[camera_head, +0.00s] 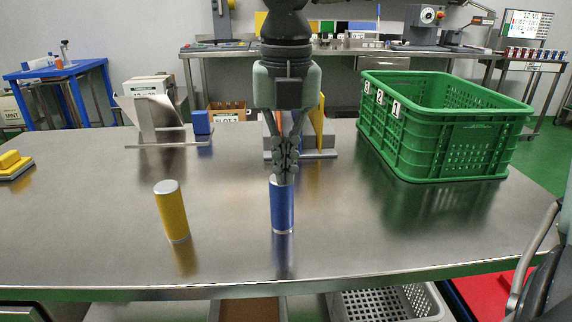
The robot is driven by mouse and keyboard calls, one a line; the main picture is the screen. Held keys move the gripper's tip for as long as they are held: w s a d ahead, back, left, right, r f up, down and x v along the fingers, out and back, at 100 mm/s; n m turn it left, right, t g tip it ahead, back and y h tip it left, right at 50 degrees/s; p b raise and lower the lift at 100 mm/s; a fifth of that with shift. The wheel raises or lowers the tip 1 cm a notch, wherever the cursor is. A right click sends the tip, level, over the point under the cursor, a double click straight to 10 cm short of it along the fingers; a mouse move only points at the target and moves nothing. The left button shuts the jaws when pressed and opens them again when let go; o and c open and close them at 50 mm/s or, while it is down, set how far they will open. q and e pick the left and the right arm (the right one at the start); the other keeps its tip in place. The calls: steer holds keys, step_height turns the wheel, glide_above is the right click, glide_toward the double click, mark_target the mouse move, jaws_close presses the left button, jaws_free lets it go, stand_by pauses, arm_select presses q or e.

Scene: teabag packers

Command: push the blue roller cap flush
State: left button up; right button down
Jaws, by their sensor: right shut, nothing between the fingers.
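The blue roller (282,208) stands upright on the steel table (330,240), near the middle. My right gripper (283,176) comes down from above with its fingers shut and nothing between them. Its fingertips are at the top of the blue roller, over its cap. The fingers partly hide the cap, so I cannot tell whether they press on it or how far it sits in. A yellow roller (173,213) with a pale cap (166,187) stands to the left, leaning slightly in the picture. My left gripper is not in view.
A green crate (440,155) stands at the right of the table. Behind my gripper is a grey holder with a yellow plate (320,120). A metal stand (150,115) and a yellow block (10,160) are at the left. The table's front is clear.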

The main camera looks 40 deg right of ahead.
steer(key=shift+s+f, duration=0.2)
steer(key=shift+f, duration=0.05)
step_height(320, 180, up, 8)
steer(key=shift+r, duration=0.25)
steer(key=shift+w, duration=0.1)
